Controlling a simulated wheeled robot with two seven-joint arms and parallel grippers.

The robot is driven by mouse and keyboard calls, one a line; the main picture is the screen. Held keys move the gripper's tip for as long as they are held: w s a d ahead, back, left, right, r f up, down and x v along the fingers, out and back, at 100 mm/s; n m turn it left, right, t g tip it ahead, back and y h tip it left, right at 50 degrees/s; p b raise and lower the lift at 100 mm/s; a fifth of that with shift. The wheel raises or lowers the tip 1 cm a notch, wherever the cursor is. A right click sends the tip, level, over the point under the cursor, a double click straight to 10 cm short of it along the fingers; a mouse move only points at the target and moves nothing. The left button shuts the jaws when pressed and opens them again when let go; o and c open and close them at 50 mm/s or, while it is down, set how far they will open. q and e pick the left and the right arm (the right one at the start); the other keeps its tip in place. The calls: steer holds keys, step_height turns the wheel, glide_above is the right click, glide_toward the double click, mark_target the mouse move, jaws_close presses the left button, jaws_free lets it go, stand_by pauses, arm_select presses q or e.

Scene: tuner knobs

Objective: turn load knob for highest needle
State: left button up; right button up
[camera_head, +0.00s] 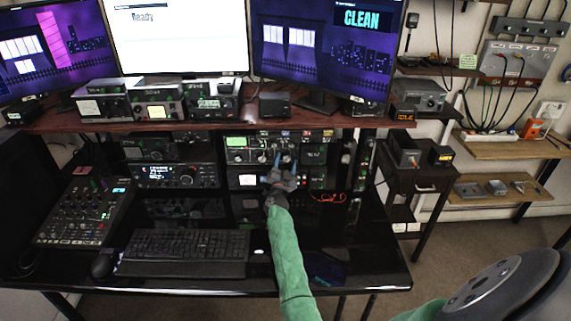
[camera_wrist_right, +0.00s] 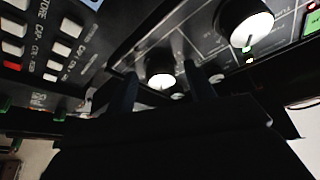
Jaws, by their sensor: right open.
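The tuner panel (camera_head: 262,142) stands under the desk shelf, with several knobs on its grey face. A small light meter window (camera_head: 247,180) shows below it; its needle is too small to read. My right gripper (camera_head: 285,161) is at the panel's right part, its fingers pointing at the face. In the right wrist view, the open fingers stand on either side of a white-faced knob (camera_wrist_right: 161,76); whether they touch it, I cannot tell. A larger white-faced knob (camera_wrist_right: 246,27) is at the upper right, outside the fingers. No readable label shows which knob is load. My left gripper is not in view.
A keyboard (camera_head: 185,246) and a mixer (camera_head: 84,212) lie on the black desk, left of my right arm. The shelf (camera_head: 120,121) with small radios and monitors overhangs the panel. A red cable (camera_head: 325,197) lies right of the gripper.

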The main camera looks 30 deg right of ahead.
steer(key=shift+s+a+f, duration=0.1)
steer(key=shift+s+a, duration=0.1)
steer(key=shift+s, duration=0.05)
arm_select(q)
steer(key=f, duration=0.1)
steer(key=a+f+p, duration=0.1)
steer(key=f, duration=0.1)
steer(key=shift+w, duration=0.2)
arm_select(e)
steer(key=v, duration=0.7)
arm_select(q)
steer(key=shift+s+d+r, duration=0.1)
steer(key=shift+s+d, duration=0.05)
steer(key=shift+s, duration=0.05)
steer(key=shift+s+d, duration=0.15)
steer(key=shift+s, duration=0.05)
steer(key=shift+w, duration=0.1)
